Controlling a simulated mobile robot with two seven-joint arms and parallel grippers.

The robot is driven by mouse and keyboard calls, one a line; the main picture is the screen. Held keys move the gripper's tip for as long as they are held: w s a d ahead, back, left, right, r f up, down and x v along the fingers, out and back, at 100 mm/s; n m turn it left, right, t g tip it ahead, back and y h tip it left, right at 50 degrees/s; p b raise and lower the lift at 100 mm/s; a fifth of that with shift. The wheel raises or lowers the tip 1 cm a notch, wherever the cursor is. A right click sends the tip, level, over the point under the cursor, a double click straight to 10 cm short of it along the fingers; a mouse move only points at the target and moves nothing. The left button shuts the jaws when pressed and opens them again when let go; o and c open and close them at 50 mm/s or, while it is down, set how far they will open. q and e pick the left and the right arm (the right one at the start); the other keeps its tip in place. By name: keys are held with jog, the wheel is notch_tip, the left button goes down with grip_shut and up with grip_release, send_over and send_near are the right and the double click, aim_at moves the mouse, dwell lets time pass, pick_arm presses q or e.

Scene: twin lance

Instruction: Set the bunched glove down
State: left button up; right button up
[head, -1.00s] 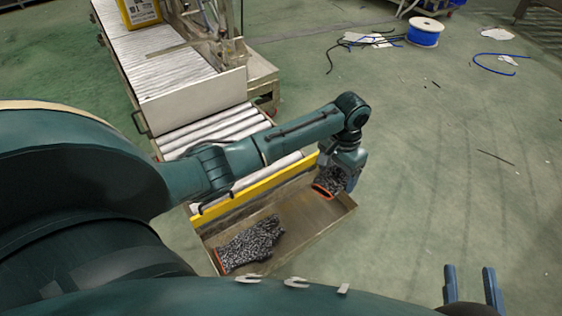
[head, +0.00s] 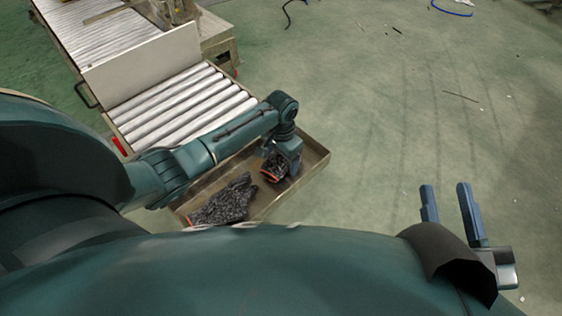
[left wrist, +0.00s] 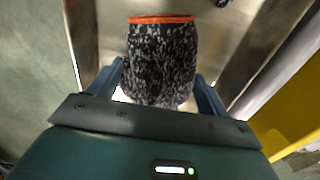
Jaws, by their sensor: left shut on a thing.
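My left gripper (head: 277,170) is shut on a bunched grey-speckled glove with an orange cuff (head: 271,171). In the left wrist view this glove (left wrist: 160,62) sits between the two fingers, cuff end away from the palm. The gripper is over the right part of a shallow brown tray (head: 314,158); I cannot tell whether the glove touches the tray floor. A second grey-speckled glove (head: 222,203) lies flat in the tray's left part, its lower edge partly hidden by my body. My right gripper (head: 448,205) is empty and open over the floor at the right.
A roller conveyor (head: 185,106) adjoins the tray, with an upright pale board (head: 145,66) across it. A yellow bar (left wrist: 292,125) runs along one side in the left wrist view. The green floor (head: 380,120) right of the tray is mostly clear.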

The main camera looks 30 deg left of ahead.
pick_arm(q)
jog(key=shift+f, duration=0.6)
jog(key=o, duration=1)
jog(key=shift+c, duration=0.2)
pick_arm(e)
jog(key=shift+w+r+y, duration=0.2)
jog(key=shift+r+y, duration=0.1)
jog(key=shift+r, duration=0.3)
pick_arm(q)
notch_tip(320, 180, up, 3)
jog(key=shift+r+p, duration=0.15)
jog(key=shift+p, duration=0.75)
notch_tip(320, 180, up, 9)
jog(key=p, duration=0.4)
jog(key=shift+r, duration=0.2)
pick_arm(e)
jog(key=shift+s+d+f+n+h, duration=0.3)
jog(key=shift+d+n+h, duration=0.2)
jog(key=shift+h, duration=0.3)
